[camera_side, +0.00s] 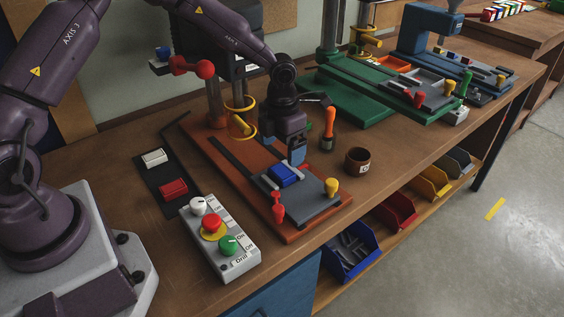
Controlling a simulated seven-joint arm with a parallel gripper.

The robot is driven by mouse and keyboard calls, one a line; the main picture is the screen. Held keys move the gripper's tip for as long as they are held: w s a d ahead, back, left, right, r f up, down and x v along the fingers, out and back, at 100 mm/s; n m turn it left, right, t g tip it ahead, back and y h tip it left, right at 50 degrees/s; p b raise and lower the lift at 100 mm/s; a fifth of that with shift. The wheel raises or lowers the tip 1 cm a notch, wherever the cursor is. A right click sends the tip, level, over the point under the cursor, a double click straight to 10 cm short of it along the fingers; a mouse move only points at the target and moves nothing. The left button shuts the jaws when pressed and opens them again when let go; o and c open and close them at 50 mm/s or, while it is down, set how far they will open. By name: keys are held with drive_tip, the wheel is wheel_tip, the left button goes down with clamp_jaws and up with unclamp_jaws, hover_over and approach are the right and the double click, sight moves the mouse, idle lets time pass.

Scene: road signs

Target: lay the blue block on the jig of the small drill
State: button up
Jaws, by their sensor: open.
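The blue block (283,175) lies on the grey jig (312,207) on the orange-red base (290,236) of the nearest drill. A red clamp handle stands at the jig's front left and a yellow knob at its right. My gripper (297,158) points down just above and slightly behind the block's right side. It is open, with nothing seen between its fingers. The small gap between fingertips and block is hard to judge from this view.
A black mat (165,180) with a white and a red block lies left of the base. A control box (220,238) stands in front. A brown cup (357,160) and an orange-handled tool (328,128) stand right. Green (350,95) and blue (428,30) machines stand farther back.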

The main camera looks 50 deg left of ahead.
sight(282, 171)
drive_tip(key=s+r+n+t+y, duration=0.1)
drive_tip(key=s+r+n, duration=0.5)
drive_tip(key=r+n, duration=0.35)
drive_tip(key=s+r+n+t+y, duration=0.1)
drive_tip(key=s+r+n, duration=0.5)
drive_tip(key=r+n, duration=0.3)
drive_tip(key=s+r+n+t+h, duration=0.2)
drive_tip(key=s+r+n, duration=0.3)
drive_tip(key=s+n, duration=0.8)
drive_tip(key=shift+d+r+n+t, duration=0.35)
drive_tip(key=shift+n+t, duration=0.45)
drive_tip(key=shift+n, duration=1.45)
drive_tip(key=shift+a+r, duration=0.1)
